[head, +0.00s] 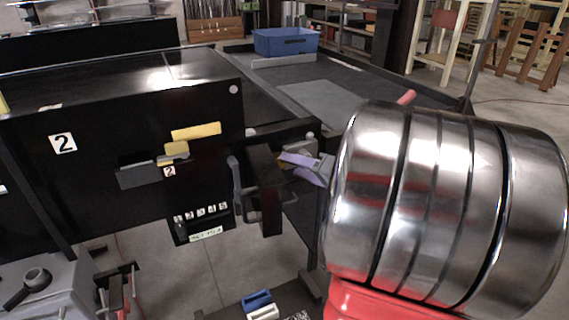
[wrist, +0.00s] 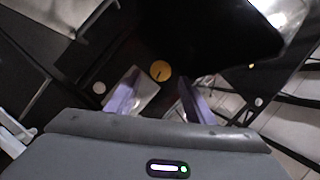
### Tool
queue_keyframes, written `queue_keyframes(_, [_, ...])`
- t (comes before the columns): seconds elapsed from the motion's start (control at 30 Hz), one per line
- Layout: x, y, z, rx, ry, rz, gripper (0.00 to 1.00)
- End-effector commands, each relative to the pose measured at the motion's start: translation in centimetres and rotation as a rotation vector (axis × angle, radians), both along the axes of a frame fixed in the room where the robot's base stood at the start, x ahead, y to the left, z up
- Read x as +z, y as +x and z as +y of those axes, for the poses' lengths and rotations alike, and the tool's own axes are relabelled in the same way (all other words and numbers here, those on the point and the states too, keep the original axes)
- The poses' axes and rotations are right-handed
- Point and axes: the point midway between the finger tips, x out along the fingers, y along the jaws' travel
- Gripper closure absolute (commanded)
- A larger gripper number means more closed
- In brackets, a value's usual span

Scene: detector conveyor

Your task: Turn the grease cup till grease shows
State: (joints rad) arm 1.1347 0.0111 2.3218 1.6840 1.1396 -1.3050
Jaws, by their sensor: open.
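A small round brass-yellow cap with a dark mark on it, which looks like the grease cup (wrist: 161,71), shows in the wrist view just beyond and between my fingertips. I cannot make it out in the head view, and no grease is visible on it. My gripper (wrist: 160,88) has two purple fingers spread apart with nothing seen between them. In the head view my gripper (head: 303,166) is beside the black bracket (head: 265,185) at the right end of the machine. I cannot tell whether a finger touches the cap.
The black machine housing (head: 100,125) bears a number 2, yellow sliders and a row of numbered tags (head: 202,212). A blue bin (head: 285,41) stands on the conveyor behind. A grey box with a knob (head: 38,285) is at lower left. Grey floor shows below the bracket.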

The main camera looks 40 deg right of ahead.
Motion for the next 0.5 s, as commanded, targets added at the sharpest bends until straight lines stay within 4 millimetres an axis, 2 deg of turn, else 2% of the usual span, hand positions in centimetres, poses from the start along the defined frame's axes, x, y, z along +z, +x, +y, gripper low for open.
queue_keyframes(0.3, [-0.8,3.5,0.2,0.003,0.001,0.001,0.52])
queue_keyframes(0.5, [-1.0,4.2,0.2,0.0,0.001,0.001,0.52])
